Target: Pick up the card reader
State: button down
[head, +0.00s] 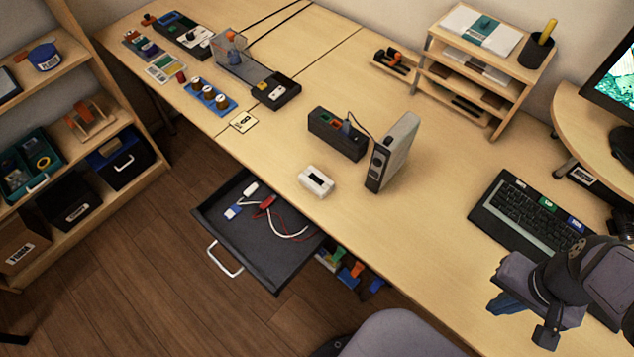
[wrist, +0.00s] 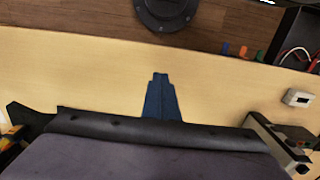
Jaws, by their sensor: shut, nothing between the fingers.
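A small white box with a dark slot (head: 316,181), which looks like the card reader, lies on the desk near its front edge, left of the upright grey device. It also shows at the right of the wrist view (wrist: 298,97). My gripper (head: 507,305) is at the lower right of the head view, over the desk and far from the white box. In the wrist view its blue fingers (wrist: 161,98) are together with nothing between them.
A grey upright device (head: 393,152) and a black box with coloured sockets (head: 337,134) stand close behind the white box. An open drawer (head: 214,233) holding cables sticks out below the edge. A keyboard (head: 530,214) lies near my arm. Desk between is clear.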

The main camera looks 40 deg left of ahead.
dwell(0.4)
jog(key=shift+c, duration=0.9)
grip_release()
